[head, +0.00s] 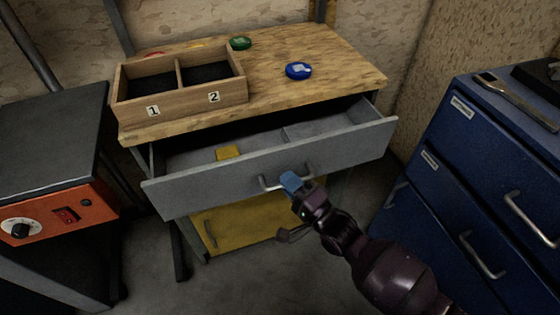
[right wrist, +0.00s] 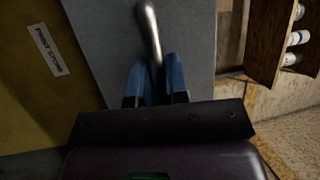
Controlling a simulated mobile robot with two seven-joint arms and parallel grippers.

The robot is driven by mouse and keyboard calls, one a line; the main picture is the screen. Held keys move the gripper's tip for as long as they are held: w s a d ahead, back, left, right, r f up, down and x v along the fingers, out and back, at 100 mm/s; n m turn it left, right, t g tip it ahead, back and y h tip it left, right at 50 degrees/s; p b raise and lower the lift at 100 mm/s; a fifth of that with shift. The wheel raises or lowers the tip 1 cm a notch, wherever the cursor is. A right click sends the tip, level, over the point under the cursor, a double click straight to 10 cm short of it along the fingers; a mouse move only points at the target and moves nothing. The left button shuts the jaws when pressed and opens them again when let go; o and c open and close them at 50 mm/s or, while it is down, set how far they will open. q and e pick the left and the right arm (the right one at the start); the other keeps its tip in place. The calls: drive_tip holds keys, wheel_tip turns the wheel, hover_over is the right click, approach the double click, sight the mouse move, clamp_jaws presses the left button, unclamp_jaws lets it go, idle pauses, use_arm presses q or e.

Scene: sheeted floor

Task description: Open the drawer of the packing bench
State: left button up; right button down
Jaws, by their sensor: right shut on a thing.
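The packing bench (head: 318,55) has a wooden top and a grey drawer (head: 200,192), which stands pulled well out, its inside showing. A yellow block (head: 228,153) lies inside it. The drawer's metal bar handle (head: 268,186) is at the middle of its front. My right gripper (head: 291,181) is at the handle, its blue fingers shut on it. In the right wrist view the fingers (right wrist: 157,80) close around the handle (right wrist: 149,30) against the grey drawer front (right wrist: 100,45). My left gripper is not in view.
A two-compartment wooden box (head: 180,112) labelled 1 and 2 and a blue round item (head: 298,71) sit on the bench top. A yellow cabinet (head: 240,222) is below the drawer. A blue drawer cabinet (head: 450,165) stands right, an orange-fronted unit (head: 70,212) left.

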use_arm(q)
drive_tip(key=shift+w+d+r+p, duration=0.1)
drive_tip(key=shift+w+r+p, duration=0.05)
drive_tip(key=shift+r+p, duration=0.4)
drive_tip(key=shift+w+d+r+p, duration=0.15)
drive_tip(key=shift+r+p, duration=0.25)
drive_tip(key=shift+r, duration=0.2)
use_arm(e)
drive_tip(key=s+d, duration=0.3)
drive_tip(key=s, duration=0.6)
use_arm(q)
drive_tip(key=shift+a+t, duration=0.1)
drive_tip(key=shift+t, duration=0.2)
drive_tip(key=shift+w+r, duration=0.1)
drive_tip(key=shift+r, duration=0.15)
use_arm(e)
drive_tip(key=c, duration=1.1)
unclamp_jaws()
drive_tip(key=v, duration=1.1)
drive_tip(key=shift+a, duration=0.1)
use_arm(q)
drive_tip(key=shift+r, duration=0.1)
